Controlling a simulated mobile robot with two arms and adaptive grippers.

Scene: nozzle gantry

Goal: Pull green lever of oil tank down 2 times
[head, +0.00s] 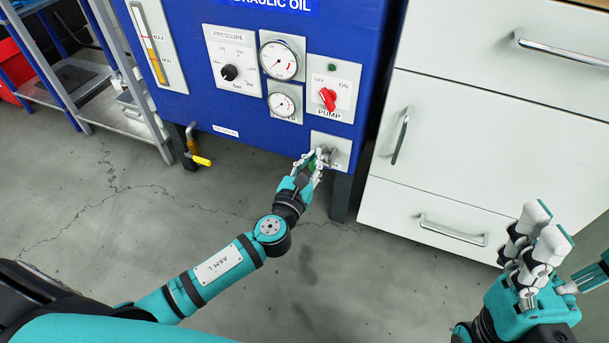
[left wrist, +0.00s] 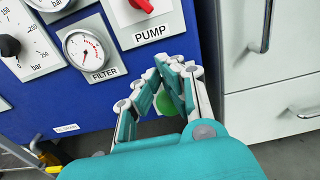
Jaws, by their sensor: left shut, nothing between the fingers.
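The blue oil tank (head: 240,125) stands ahead, labelled hydraulic oil. The green lever shows only as a small green patch at my left gripper's fingers in the head view. In the left wrist view the green lever's rounded end (left wrist: 168,104) shows behind the fingers, partly hidden by them. My left gripper (head: 316,157) is shut with nothing held, at the grey lever plate (head: 340,146) low on the tank's right side. Whether it touches the lever, I cannot tell. My right gripper (head: 544,228) is at the lower right, away from the tank, its fingers pointing up.
A red pump switch (head: 328,98) sits just above the lever plate, with gauges (head: 279,60) to its left. A yellow-handled valve (head: 200,160) hangs below the tank. White drawers (head: 455,150) stand close on the right. The floor in front of the tank is clear.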

